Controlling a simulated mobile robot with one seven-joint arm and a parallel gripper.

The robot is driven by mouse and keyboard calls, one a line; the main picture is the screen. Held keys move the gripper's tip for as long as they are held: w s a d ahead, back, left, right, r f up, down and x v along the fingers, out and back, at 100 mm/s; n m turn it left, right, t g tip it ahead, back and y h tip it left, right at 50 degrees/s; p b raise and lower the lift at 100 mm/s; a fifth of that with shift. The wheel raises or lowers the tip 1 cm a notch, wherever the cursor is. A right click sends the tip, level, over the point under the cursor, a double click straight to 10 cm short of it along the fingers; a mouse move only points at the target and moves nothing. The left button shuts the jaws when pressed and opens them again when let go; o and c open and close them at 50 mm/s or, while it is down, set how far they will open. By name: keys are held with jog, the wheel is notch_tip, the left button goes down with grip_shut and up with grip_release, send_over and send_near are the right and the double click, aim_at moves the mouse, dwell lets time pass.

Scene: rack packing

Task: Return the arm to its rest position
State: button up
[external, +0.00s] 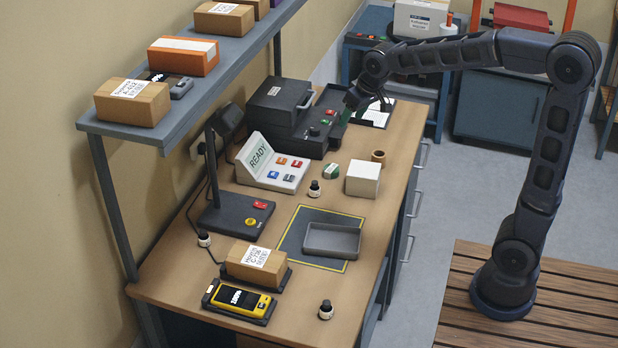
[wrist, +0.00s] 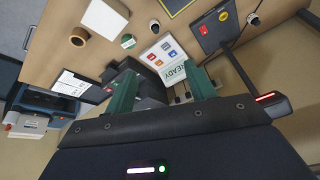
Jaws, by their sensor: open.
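My gripper (external: 352,112) hangs at the far right end of the workbench (external: 400,160), above and beside the dark boxy machine (external: 290,108). My arm reaches to it from the right, raised over the floor. In the wrist view the two green fingers of my gripper (wrist: 160,78) stand wide apart. Nothing is held between them. The view between and beyond them shows the white READY panel (wrist: 170,60) with coloured buttons. In the external view the fingers are small and partly hidden by the wrist.
A shelf (external: 215,50) with several boxes overhangs the bench's left side. A grey tray (external: 332,240) lies on a yellow-edged mat. A white box (external: 362,180) and a tan ring (external: 378,156) stand near the bench's right edge. A blue cabinet (external: 500,110) stands behind my arm.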

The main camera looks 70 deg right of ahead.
jog(key=s+a+n, duration=0.1)
jog(key=s+a, duration=0.4)
jog(key=s, duration=0.4)
jog(key=s+a+f+n, duration=0.1)
jog(key=s+a+n, duration=0.1)
jog(key=s+a, duration=0.4)
jog(key=s+a+n+y, duration=0.1)
jog(key=s+a, duration=0.5)
jog(key=s, duration=0.7)
jog(key=shift+f+n, duration=0.35)
jog(key=shift+n, duration=0.25)
jog(key=shift+d, duration=0.1)
